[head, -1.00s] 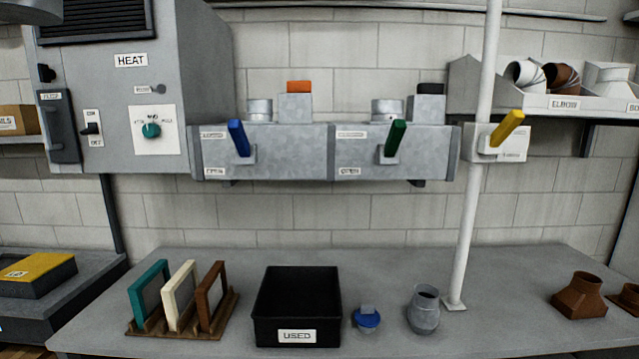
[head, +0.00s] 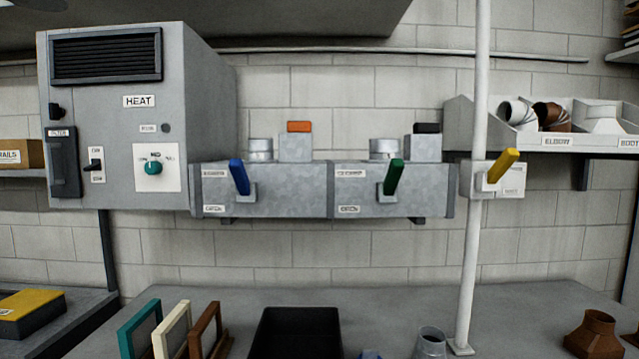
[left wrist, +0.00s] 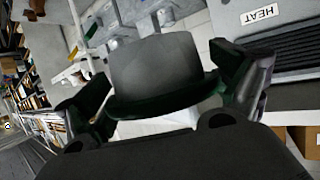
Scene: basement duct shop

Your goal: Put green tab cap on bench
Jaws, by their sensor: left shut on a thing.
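In the left wrist view my left gripper (left wrist: 165,100) is shut on a cap (left wrist: 155,65) with a rounded grey body and a dark green rim. The cap lies between both fingers, and no tab can be made out on it. The gripper is held up, apart from the bench. The bench (head: 400,295) runs along the bottom of the head view, with its front edge out of frame. Neither gripper shows in the head view, and my right gripper is in no view.
On the bench stand three framed panels (head: 170,328), a black bin (head: 295,335), a blue item (head: 370,355) cut off below, a grey fitting (head: 430,342) and a brown fitting (head: 595,335). A white pole (head: 472,250) rises from it.

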